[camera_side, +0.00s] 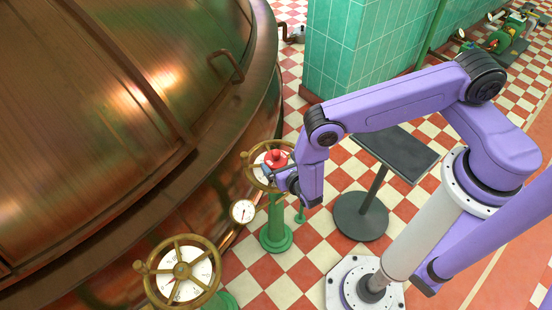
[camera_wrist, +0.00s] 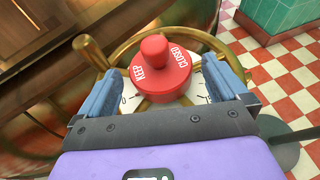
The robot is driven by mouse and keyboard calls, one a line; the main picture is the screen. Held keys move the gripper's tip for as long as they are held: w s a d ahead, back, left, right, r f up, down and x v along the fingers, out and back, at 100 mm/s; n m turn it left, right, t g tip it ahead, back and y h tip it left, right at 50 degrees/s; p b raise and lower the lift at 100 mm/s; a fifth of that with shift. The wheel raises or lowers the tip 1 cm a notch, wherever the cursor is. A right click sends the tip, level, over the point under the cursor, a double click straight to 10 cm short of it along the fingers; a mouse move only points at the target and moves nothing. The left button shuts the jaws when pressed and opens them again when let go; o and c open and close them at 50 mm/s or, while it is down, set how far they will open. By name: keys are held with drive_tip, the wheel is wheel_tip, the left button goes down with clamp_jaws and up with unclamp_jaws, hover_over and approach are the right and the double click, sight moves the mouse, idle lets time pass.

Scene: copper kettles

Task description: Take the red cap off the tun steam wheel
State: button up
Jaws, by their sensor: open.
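The red cap (camera_wrist: 160,72) has a raised knob and white lettering, with "KEEP" and "CLOSED" readable. It sits over the middle of a brass steam wheel (camera_wrist: 125,50) in the wrist view. In the side view the red cap (camera_side: 276,158) shows on the farther brass wheel (camera_side: 246,170), which stands on a green pedestal. My gripper (camera_wrist: 165,85) is open, with one blue-grey finger on each side of the cap. I cannot tell whether either finger touches it. In the side view my gripper (camera_side: 283,172) is at the cap, partly hidden by my wrist.
A second brass wheel (camera_side: 183,274) with a white dial stands nearer at the front. A small gauge (camera_side: 242,211) sits between the wheels. The large copper kettle (camera_side: 120,110) fills the left. A dark stand (camera_side: 396,150) is behind my arm, and a green tiled pillar (camera_side: 350,45) rises behind.

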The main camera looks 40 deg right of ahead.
drive_tip(key=shift+x, duration=1.45)
drive_tip(key=c, duration=0.9)
